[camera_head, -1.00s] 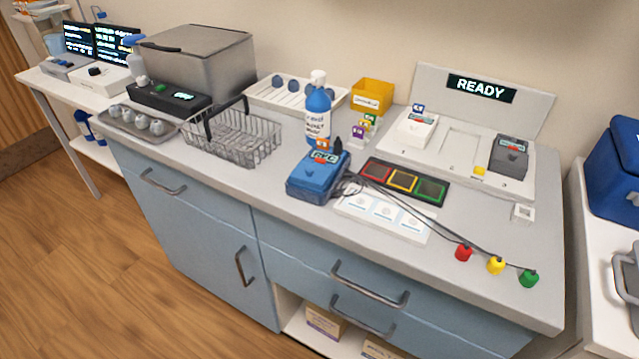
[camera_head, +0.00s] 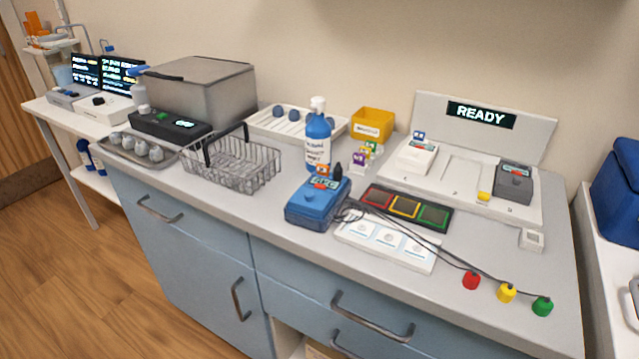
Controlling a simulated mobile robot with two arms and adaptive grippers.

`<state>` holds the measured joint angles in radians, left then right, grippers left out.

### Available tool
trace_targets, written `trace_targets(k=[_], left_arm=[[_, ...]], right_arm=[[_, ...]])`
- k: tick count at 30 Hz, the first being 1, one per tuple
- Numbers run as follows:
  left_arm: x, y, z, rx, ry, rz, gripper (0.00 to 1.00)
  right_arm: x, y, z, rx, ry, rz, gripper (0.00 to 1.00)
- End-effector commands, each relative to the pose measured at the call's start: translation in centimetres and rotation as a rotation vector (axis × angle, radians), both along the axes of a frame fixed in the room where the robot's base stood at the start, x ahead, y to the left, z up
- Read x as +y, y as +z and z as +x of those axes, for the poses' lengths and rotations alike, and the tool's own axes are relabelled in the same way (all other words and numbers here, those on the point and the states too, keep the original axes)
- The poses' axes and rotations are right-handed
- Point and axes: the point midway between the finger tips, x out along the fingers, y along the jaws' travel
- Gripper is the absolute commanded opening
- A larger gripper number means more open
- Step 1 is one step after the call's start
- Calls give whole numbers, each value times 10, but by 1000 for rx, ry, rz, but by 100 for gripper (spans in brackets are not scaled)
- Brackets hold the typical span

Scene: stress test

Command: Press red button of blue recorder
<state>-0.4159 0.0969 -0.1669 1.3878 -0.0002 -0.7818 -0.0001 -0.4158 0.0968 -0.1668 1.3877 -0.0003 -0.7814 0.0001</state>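The blue recorder (camera_head: 318,204) sits on the grey counter (camera_head: 480,262), near its middle. A small orange-red piece (camera_head: 322,170) stands at its back edge, and a dark knob-like part is beside it. Its top carries a small display with light marks; I cannot make out a red button on it for certain. Dark cables run from its right side to a red (camera_head: 471,280), a yellow (camera_head: 507,292) and a green (camera_head: 541,305) cap-like piece at the counter's right front. Neither of my grippers is in view.
A blue-white bottle (camera_head: 318,140) stands close behind the recorder. A wire basket (camera_head: 232,168) is to its left. A red-yellow-green panel (camera_head: 405,207) and a white three-circle plate (camera_head: 388,243) lie to its right. The READY station (camera_head: 480,115) stands at the back right.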

Motion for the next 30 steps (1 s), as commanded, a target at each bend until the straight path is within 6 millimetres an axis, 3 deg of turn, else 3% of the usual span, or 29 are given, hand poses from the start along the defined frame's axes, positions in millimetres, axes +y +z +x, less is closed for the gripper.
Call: trace_targets(k=[1, 3, 30], left_arm=[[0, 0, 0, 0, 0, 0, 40], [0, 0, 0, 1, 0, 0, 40], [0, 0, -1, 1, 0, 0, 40]], right_arm=[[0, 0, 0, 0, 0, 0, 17], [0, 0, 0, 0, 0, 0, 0], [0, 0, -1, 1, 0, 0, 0]])
